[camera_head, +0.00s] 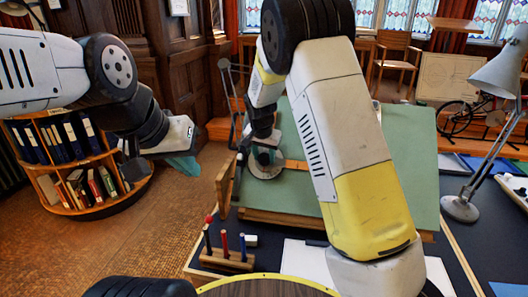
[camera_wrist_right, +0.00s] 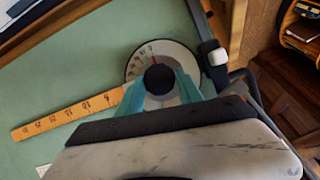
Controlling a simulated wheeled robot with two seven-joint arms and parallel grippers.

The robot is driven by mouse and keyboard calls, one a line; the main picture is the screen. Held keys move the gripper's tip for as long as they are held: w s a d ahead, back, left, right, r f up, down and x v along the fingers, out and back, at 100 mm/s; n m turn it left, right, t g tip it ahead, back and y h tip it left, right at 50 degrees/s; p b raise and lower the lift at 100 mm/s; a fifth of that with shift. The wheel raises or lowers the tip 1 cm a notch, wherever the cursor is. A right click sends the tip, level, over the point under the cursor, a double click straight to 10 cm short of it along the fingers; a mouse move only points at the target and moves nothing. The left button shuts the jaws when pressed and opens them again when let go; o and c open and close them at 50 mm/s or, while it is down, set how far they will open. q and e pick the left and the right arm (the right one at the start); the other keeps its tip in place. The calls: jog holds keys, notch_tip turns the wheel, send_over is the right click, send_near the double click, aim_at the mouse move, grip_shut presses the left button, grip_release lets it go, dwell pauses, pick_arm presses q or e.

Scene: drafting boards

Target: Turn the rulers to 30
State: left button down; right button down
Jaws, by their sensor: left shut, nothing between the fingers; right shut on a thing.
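A green drafting board (camera_head: 395,150) stands tilted on the desk. A round white dial (camera_head: 265,172) is at its left edge, with an orange ruler (camera_head: 296,165) running right from it, partly hidden by my right arm. In the right wrist view, the ruler (camera_wrist_right: 68,113) runs to the lower left from the dial (camera_wrist_right: 136,66). The dial has small markings and a red line; I cannot read its angle. My right gripper (camera_wrist_right: 160,82) is shut on the black knob (camera_wrist_right: 159,78) at the dial's centre. My left gripper (camera_head: 186,166) is shut and empty, left of the board.
A grey lamp (camera_head: 460,207) stands right of the board. A wooden holder (camera_head: 226,261) with several coloured pegs stands in front of it. A curved bookshelf (camera_head: 95,208) is at the left. Open floor lies between bookshelf and desk.

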dwell(0.4)
jog(key=shift+a+n+h, duration=0.15)
jog(key=shift+n+h, duration=0.4)
jog(key=shift+n, duration=0.65)
jog(key=shift+a+n+h, duration=0.1)
jog(key=shift+n+h, duration=0.45)
jog(key=shift+n, duration=0.65)
jog(key=c, duration=0.8)
grip_release()
jog(key=shift+o, duration=0.2)
jog(key=v, duration=0.7)
jog(key=shift+r, duration=0.3)
